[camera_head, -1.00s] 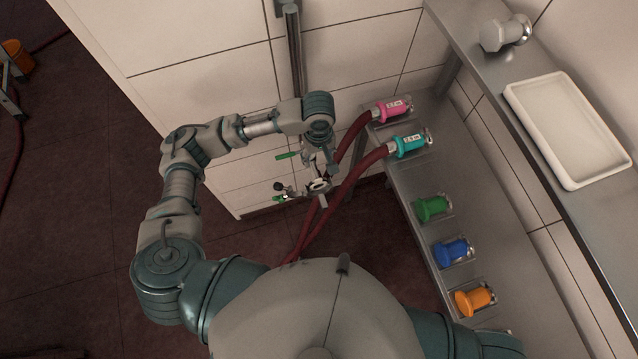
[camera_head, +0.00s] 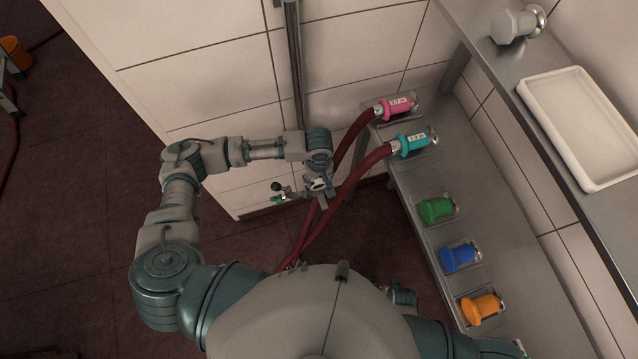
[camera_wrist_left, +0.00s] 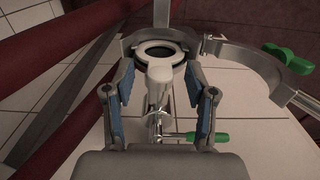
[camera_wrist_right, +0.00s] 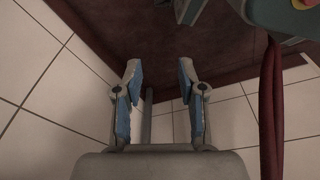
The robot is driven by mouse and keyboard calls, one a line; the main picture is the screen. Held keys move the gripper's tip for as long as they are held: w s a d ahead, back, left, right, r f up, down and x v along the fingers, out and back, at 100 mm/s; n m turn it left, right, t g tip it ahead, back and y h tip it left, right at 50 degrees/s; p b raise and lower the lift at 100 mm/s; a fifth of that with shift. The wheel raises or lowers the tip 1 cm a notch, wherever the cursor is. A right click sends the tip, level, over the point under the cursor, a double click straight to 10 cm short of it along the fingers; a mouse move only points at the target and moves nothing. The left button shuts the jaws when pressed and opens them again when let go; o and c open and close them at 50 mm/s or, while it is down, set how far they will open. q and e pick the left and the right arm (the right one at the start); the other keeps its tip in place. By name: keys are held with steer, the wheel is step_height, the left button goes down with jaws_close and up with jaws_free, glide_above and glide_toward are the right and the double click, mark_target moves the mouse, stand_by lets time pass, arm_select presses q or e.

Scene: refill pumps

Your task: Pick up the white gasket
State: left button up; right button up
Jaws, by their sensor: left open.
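The white gasket (camera_wrist_left: 151,47) is a pale ring with a dark inner edge on a pipe end in the left wrist view. A hinged metal clamp (camera_wrist_left: 228,52) lies swung open around it, with a green wing nut (camera_wrist_left: 290,58) on its right arm. My left gripper (camera_wrist_left: 160,74) is open, its fingers apart on either side of a silver pipe piece just short of the gasket. In the head view my left gripper (camera_head: 319,194) is over the pipe fitting by the wall and hides most of the gasket. My right gripper (camera_wrist_right: 160,67) is open and empty.
Red hoses (camera_head: 352,180) run beside the fitting to pink (camera_head: 397,106) and teal (camera_head: 411,142) couplings. Green, blue and orange couplings (camera_head: 479,308) sit on the lower shelf. An empty white tray (camera_head: 577,86) and a metal fitting (camera_head: 517,24) are on the upper shelf.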

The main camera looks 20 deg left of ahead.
arm_select(q)
steer(key=c, duration=0.9)
steer(key=shift+o, duration=0.2)
steer(key=shift+r, duration=0.1)
